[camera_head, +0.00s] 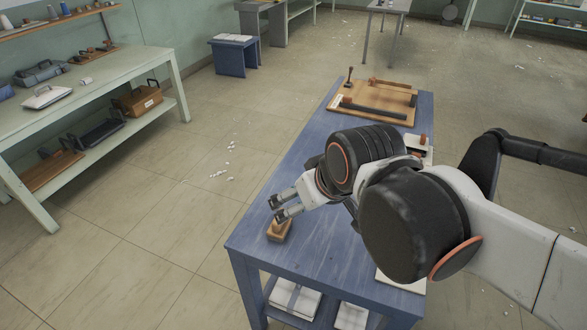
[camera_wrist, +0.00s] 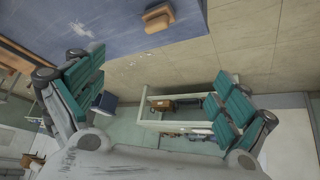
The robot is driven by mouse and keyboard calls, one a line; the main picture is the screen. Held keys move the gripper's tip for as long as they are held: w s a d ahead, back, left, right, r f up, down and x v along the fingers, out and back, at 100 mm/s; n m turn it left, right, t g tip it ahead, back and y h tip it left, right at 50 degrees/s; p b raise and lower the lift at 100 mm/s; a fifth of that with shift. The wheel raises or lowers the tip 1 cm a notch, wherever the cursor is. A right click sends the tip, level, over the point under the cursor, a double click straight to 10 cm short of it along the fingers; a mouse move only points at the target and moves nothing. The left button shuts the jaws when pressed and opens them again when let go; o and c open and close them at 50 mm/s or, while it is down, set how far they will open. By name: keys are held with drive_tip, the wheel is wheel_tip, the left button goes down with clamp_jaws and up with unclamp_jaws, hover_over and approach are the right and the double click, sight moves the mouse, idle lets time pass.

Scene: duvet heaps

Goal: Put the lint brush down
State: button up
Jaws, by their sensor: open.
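A small tan wooden block-shaped piece, which looks like the lint brush (camera_head: 279,231), rests on the blue table (camera_head: 262,222) near its left edge. It also shows at the top of the wrist view (camera_wrist: 158,17), on the blue top close to the edge. My gripper (camera_head: 277,208) is open and empty. Its fingers sit just behind and above the brush in the head view, apart from it. In the wrist view the two teal-padded fingers are wide apart with nothing between them.
A wooden board (camera_head: 372,101) with dark bars and a handle lies at the table's far end. A pale green bench (camera_head: 98,94) with tools stands at the left. A blue stool (camera_head: 233,57) stands further back. The floor between is clear except for white scraps.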

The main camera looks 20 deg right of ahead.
drive_tip(key=shift+s+r+m+t, duration=0.15)
drive_tip(key=shift+s+m, duration=0.1)
drive_tip(key=shift+s, duration=0.3)
drive_tip(key=shift+s+r+m+t, duration=0.15)
drive_tip(key=shift+s+m, duration=0.1)
drive_tip(key=shift+s, duration=0.3)
idle(0.6)
